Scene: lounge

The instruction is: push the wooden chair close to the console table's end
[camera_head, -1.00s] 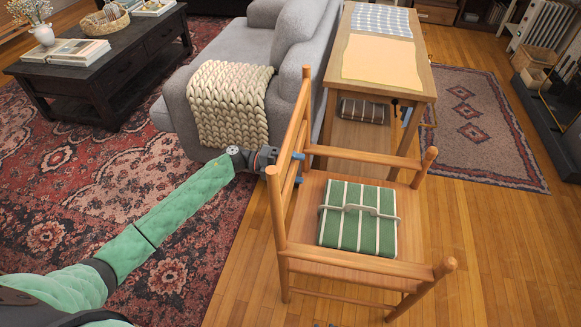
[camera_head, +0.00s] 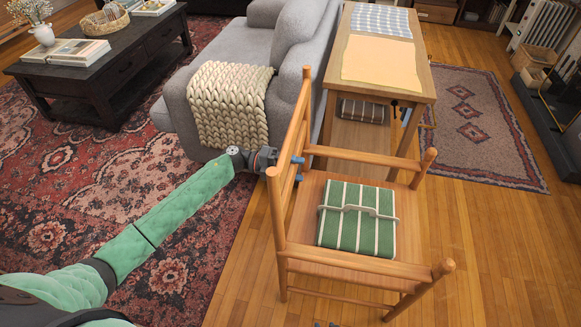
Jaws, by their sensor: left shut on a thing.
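The wooden chair (camera_head: 300,262) stands on the floor in the lower middle, with a green striped cushion (camera_head: 358,217) on its seat. The console table (camera_head: 420,82) stands just beyond it, its near end close to the chair's far armrest. My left gripper (camera_head: 296,168) is at the chair's backrest on the left and shut on it; the backrest hides part of the fingers. My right gripper (camera_head: 326,325) shows only as small dark tips at the bottom edge, too little to tell its state.
A grey sofa (camera_head: 190,85) with a knitted throw (camera_head: 228,105) stands left of the console table. A dark coffee table (camera_head: 105,75) is at the upper left. A patterned rug (camera_head: 480,140) lies right of the console table. Bare wood floor (camera_head: 500,260) is free at the right.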

